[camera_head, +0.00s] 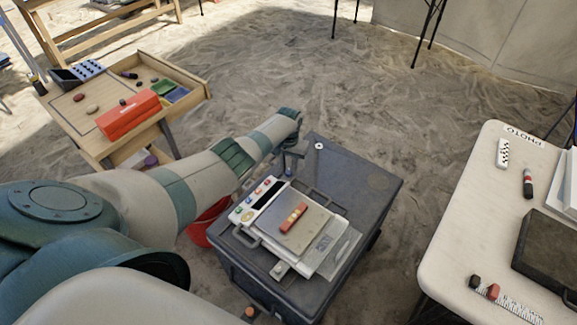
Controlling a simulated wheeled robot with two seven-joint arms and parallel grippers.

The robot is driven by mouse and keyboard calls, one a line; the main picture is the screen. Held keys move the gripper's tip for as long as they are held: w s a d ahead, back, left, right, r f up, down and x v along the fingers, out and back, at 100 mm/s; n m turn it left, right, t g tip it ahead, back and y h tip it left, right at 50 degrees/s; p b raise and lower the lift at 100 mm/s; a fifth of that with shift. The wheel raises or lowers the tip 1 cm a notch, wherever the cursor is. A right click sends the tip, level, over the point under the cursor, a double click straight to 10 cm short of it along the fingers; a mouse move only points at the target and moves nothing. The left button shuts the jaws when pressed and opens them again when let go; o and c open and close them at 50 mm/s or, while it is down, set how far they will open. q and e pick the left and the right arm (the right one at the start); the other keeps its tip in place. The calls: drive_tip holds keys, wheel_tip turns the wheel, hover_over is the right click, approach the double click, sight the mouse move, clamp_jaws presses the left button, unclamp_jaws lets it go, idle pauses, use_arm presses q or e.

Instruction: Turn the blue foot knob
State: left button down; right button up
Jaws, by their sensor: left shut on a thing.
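A balance scale with a flat pan (312,238) and a white control panel (258,201) sits on a dark grey case (355,170). A red-orange bar (293,217) lies on the pan. My left arm reaches in from the left, and my left gripper (288,166) points down at the scale's far corner, beside the end of the panel. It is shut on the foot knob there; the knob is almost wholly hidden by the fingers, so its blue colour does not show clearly. A pale foot (279,270) shows at the near corner. My right gripper is out of view.
A wooden table (75,128) at left holds a red box (128,116) and small finds. A pale table (490,215) at right carries a dark tray (550,250) and markers. A red bucket (205,228) stands beside the case. Open sand lies behind.

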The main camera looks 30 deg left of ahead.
use_arm(q)
drive_tip(key=shift+r+n+p, duration=0.1)
drive_tip(key=shift+n+p, duration=0.25)
drive_tip(key=shift+n, duration=0.95)
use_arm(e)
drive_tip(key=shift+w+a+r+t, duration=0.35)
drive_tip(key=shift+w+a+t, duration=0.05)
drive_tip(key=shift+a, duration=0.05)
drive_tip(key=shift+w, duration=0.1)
use_arm(q)
drive_tip(key=c, duration=1.5)
unclamp_jaws()
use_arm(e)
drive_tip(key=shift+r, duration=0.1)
